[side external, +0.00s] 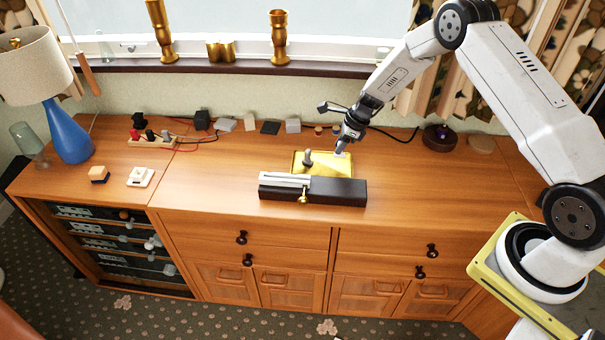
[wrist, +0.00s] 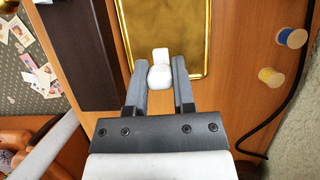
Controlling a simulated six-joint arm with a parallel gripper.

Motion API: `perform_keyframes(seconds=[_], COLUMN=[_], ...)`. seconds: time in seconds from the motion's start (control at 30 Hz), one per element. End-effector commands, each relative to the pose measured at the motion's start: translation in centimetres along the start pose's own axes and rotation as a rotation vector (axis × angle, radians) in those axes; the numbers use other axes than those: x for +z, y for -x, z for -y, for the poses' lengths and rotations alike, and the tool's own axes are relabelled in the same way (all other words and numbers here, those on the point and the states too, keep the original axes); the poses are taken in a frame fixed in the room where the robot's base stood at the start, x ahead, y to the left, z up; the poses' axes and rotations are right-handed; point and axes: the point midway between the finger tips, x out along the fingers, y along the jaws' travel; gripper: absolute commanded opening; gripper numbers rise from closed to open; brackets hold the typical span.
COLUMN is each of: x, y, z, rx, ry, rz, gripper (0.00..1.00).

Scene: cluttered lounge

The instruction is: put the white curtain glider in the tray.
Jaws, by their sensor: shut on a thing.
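The white curtain glider (wrist: 160,76) is a small rounded white piece with a squarish end, held between the two fingertips of my gripper (wrist: 159,70) in the wrist view. The gold tray (wrist: 190,22) extends beyond the fingertips there, and the glider overlaps its near end in the picture. In the side view my gripper (side external: 341,151) is at the right rear part of the tray (side external: 343,171). The glider is hard to make out there, and I cannot tell whether it touches the tray.
A long black box (side external: 338,191) with a silver bar and brass knob stands along the tray's front. A small grey knobbed object (side external: 307,158) shows at the tray's left. Thread spools (wrist: 292,38) and a black cable lie behind.

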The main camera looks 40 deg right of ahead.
Motion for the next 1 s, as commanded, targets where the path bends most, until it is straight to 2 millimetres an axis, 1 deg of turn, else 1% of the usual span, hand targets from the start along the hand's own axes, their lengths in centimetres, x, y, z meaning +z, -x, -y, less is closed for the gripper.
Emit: perform_keyframes(seconds=[0.37, 0.43, 0.7, 1.0], x=[0.0, 0.0, -1.0, -1.1], y=[-0.6, -1.1, -3.5, -3.7], z=[0.4, 0.6, 0.6, 0.6], rx=[0.0, 0.0, 0.0, -0.002], ry=[0.001, 0.0, 0.0, 0.0], rz=[0.0, 0.0, -0.002, -0.001], gripper=[0.0, 0.0, 0.0, 0.0])
